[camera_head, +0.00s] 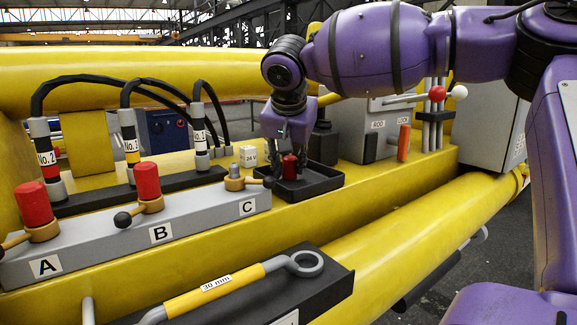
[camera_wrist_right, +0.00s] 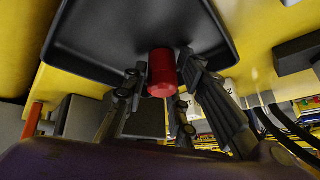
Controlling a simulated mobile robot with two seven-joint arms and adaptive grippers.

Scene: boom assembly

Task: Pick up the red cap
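The red cap (camera_head: 290,167) is at the black tray (camera_head: 325,183), between the fingers of my right gripper (camera_head: 290,152). In the right wrist view the red cap (camera_wrist_right: 162,73) shows between dark fingertips (camera_wrist_right: 160,80) that are close on both sides, with the tray (camera_wrist_right: 100,25) behind it. I cannot tell whether the fingers press on the cap or whether it rests on the tray floor. My left gripper is in neither view.
Two other red caps stand on fittings A (camera_head: 34,205) and B (camera_head: 147,182). Fitting C (camera_head: 235,180) is bare brass with a lever. A grey box (camera_head: 375,130) with levers stands right of the tray. Black hoses and a 30 mm wrench (camera_head: 215,292) are at left and in front.

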